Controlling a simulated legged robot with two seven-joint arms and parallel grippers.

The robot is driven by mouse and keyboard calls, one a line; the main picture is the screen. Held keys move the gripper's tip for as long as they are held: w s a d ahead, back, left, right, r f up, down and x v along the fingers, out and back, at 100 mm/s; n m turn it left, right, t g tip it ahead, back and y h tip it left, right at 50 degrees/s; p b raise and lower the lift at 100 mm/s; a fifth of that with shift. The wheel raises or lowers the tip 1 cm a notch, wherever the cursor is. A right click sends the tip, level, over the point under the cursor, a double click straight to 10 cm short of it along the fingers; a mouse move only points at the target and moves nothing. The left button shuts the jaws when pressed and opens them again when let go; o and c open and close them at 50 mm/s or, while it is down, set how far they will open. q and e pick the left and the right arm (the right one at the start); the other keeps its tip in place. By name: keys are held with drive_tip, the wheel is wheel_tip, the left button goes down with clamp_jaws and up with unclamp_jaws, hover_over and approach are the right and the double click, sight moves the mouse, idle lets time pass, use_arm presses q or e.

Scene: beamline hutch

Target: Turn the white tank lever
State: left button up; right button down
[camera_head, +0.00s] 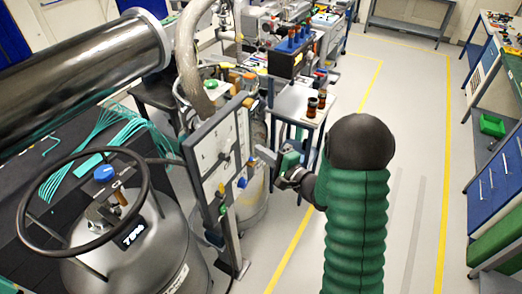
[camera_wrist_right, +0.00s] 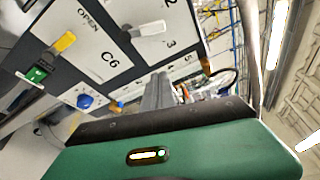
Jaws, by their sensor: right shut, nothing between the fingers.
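In the head view my right gripper (camera_head: 262,154) is just right of the upright panel (camera_head: 205,152). The white lever is too small to make out on the panel there. A grey tank (camera_head: 165,252) with a black ring stands left of the panel. My left gripper is out of view.
The panel also carries a yellow handle (camera_wrist_right: 64,42), a green switch (camera_wrist_right: 37,75) and a blue knob (camera_wrist_right: 85,101). A small table with brown bottles (camera_head: 312,106) stands behind my right gripper. The floor (camera_head: 410,170) to the right is clear up to the blue drawers (camera_head: 485,190).

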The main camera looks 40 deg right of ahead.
sight(232, 135)
drive_tip(key=w, duration=0.2)
drive_tip(key=w+a+p, duration=0.1)
drive_tip(key=w, duration=0.2)
drive_tip(key=w+a+p, duration=0.1)
drive_tip(key=w, duration=0.1)
drive_tip(key=shift+w+a, duration=0.1)
drive_tip(key=shift+w, duration=0.25)
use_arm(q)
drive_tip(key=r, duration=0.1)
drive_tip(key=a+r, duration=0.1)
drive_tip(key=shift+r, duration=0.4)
use_arm(e)
drive_tip(key=shift+n, duration=0.5)
drive_tip(key=s+a, duration=0.1)
drive_tip(key=a, duration=0.1)
drive_tip(key=s+a+r, duration=0.1)
drive_tip(key=shift+s+a+r, duration=0.15)
drive_tip(key=shift+s+a, duration=0.05)
drive_tip(key=shift+a, duration=0.2)
drive_tip(key=shift+d, duration=0.1)
